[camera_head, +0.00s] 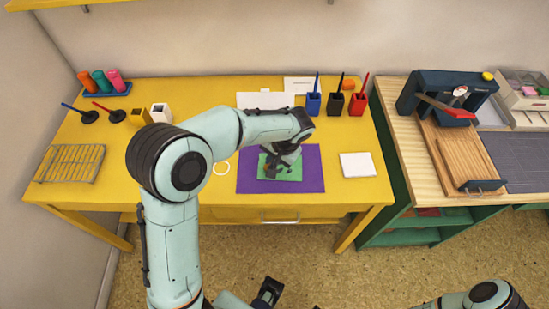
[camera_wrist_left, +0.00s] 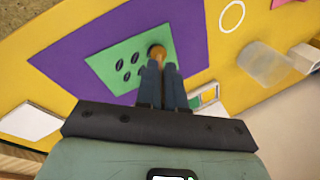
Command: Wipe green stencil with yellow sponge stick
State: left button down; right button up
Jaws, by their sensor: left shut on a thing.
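The green stencil (camera_head: 293,172) lies on a purple mat (camera_head: 310,182) on the yellow table. In the left wrist view the stencil (camera_wrist_left: 112,58) shows several dark oval marks. My left gripper (camera_head: 282,165) is over the stencil, pointing down. In the wrist view its fingers (camera_wrist_left: 162,85) are shut on the yellow sponge stick (camera_wrist_left: 157,51), of which only a round orange-yellow end shows. That end appears over the stencil's edge; whether it touches cannot be told. A dark part at the bottom of the head view may be my right gripper.
Blue, black and red holders (camera_head: 334,103) with sticks stand behind the mat. A white pad (camera_head: 357,165) lies to its right and a white ring (camera_head: 221,168) to its left. A wire rack (camera_head: 70,164) sits at the far left.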

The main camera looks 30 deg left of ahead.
pick_arm(q)
jog(key=shift+w+d, duration=0.3)
jog(key=shift+d, duration=0.25)
pick_arm(e)
jog(key=shift+r, duration=0.1)
pick_arm(q)
jog(key=shift+d, duration=0.1)
notch_tip(320, 180, up, 7)
jog(key=p, duration=0.4)
jog(key=shift+w+d+p, duration=0.25)
jog(key=shift+d+p, duration=0.1)
pick_arm(e)
jog(key=r, duration=0.1)
jog(key=w+r, duration=0.1)
jog(key=r, duration=0.1)
jog(key=w+r, duration=0.1)
jog(key=r, duration=0.1)
pick_arm(q)
jog(key=shift+s+f, duration=0.1)
